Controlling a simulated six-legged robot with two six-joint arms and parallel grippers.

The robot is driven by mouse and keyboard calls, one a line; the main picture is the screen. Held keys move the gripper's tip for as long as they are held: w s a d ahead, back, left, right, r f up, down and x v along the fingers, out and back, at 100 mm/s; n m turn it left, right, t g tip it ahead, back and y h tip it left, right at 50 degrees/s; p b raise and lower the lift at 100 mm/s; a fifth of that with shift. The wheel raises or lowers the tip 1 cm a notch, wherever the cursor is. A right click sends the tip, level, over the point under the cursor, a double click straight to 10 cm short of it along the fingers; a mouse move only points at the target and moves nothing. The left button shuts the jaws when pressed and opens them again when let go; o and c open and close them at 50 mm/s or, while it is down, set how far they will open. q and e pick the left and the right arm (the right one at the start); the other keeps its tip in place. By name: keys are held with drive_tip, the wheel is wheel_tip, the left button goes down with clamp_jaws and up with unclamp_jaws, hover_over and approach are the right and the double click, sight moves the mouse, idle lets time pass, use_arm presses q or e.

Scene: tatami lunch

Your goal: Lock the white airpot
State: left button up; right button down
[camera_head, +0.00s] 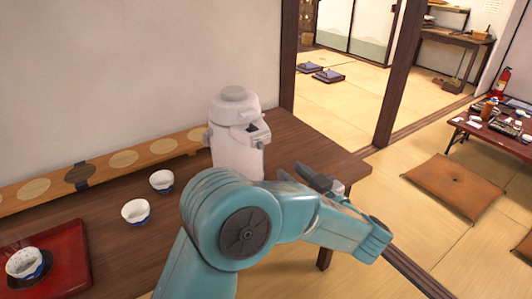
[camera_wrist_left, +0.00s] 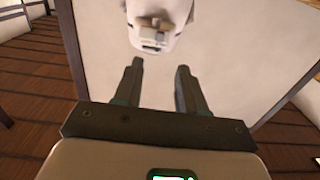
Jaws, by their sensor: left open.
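The white airpot (camera_head: 237,150) stands upright on the dark wooden table beside the wall, with its rounded lid on top and a spout part with a dark spot facing right. Its lower part is hidden behind my teal left arm. My left gripper (camera_head: 292,172) is to the right of the airpot, below spout height in the picture, and appears apart from it. In the left wrist view the two fingers (camera_wrist_left: 159,68) are spread with nothing between them. The airpot's upper part (camera_wrist_left: 175,12) shows upside down beyond the fingertips. My right gripper is not in view.
Two small white-and-blue cups (camera_head: 136,211) stand left of the airpot on the table (camera_head: 105,250). A red tray (camera_head: 75,240) with another cup is at lower left. A wooden board with round inlays (camera_head: 123,159) runs along the wall. A wooden post (camera_head: 398,75) stands beyond the table.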

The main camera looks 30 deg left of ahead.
sight(262, 147)
use_arm(q)
drive_tip(key=x, duration=1.1)
drive_tip(key=shift+w+a, duration=0.1)
drive_tip(key=shift+a, duration=0.25)
clamp_jaws()
